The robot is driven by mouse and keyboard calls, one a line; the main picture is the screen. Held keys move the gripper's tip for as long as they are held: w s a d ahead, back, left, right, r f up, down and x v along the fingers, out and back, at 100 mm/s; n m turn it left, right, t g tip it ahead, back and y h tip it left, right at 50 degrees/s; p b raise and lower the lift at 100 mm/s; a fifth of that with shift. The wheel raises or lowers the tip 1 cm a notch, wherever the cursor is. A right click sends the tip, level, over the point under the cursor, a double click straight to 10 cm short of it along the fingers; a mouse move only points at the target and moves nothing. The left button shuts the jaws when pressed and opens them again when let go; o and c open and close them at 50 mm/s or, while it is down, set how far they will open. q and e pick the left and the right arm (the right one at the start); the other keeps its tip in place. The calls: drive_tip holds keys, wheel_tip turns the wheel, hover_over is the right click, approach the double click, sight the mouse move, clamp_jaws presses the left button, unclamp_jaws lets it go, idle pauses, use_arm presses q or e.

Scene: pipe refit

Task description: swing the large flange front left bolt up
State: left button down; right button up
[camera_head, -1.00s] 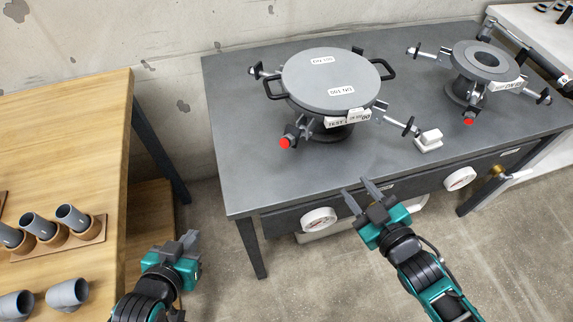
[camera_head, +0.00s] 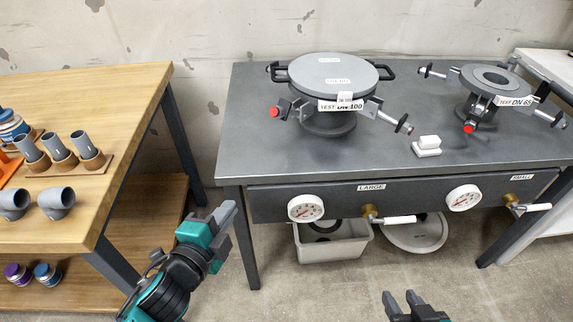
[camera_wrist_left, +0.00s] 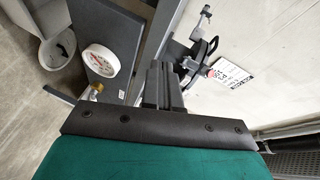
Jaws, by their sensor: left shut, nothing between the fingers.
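The large flange (camera_head: 333,78) is a grey round lid with two black handles on a pedestal on the dark bench. Its front left bolt (camera_head: 275,111) shows a red end and points out to the left, low beside the lid. Another bolt (camera_head: 397,121) sticks out at the front right. My left gripper (camera_head: 228,214) is shut and empty, left of the bench's front edge and well short of the bolt. The left wrist view shows its fingers (camera_wrist_left: 160,82) together, with the flange's tag (camera_wrist_left: 234,73) beyond. My right gripper (camera_head: 403,303) is open at the bottom edge, in front of the bench.
A smaller flange (camera_head: 493,82) stands on the bench's right. A white block (camera_head: 427,147) lies between the flanges. Gauges (camera_head: 305,208) and valve handles project from the bench front. A wooden table (camera_head: 100,90) with pipe pieces stands left, a floor gap between.

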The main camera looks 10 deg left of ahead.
use_arm(q)
drive_tip(key=w+m+t+h+b, duration=0.25)
drive_tip(key=m+b, duration=0.25)
drive_tip(key=m, duration=0.4)
use_arm(e)
wheel_tip(320, 180, down, 7)
drive_tip(key=w+a+b, duration=0.1)
drive_tip(key=a+b, duration=0.2)
drive_tip(key=b, duration=0.1)
use_arm(q)
drive_tip(key=m+t+h+p, duration=0.2)
drive_tip(key=m+p, duration=0.2)
drive_tip(key=m, duration=0.7)
approach(277, 117)
drive_tip(key=w+d+f, duration=0.2)
drive_tip(key=shift+y, duration=0.25)
drive_tip(key=shift+w+a+r+p, duration=0.2)
drive_tip(key=shift+w+r+p, duration=1.1)
drive_tip(key=shift+w+r, duration=0.5)
use_arm(e)
drive_tip(key=shift+s+d+r, duration=0.1)
drive_tip(key=shift+d+r, duration=0.4)
drive_tip(key=shift+r, duration=0.35)
drive_tip(key=shift+s+d+r, duration=0.1)
drive_tip(key=shift+d+r, duration=0.35)
drive_tip(key=shift+r, duration=0.4)
